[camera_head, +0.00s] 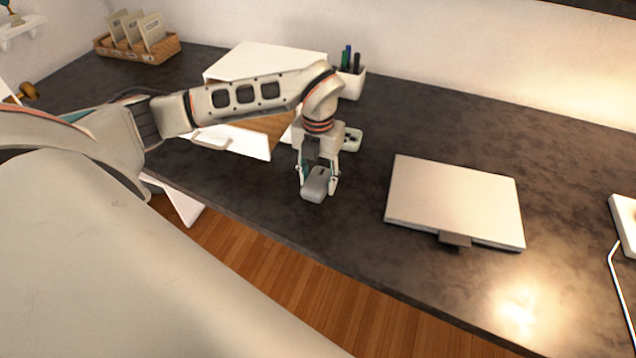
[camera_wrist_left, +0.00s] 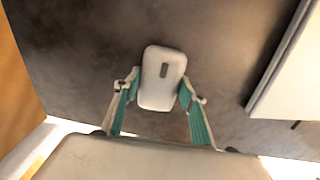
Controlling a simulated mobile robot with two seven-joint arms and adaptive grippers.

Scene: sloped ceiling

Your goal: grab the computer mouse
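The computer mouse (camera_head: 316,186) is a small light grey, rounded block near the front edge of the dark desk. My left gripper (camera_head: 319,180) points down over it, with one finger on each side. In the left wrist view the mouse (camera_wrist_left: 162,78) sits between the two green-padded fingertips (camera_wrist_left: 160,88), which appear to touch its sides. The gripper looks shut on the mouse. I cannot tell whether the mouse rests on the desk or is slightly above it. My right gripper is not in view.
A closed silver laptop (camera_head: 455,198) lies right of the mouse. Behind the arm stand a white drawer unit (camera_head: 262,60) and a pen holder (camera_head: 352,84). A wooden tray (camera_head: 165,48) is at the back left. The dark desk (camera_head: 450,115) is clear behind the laptop.

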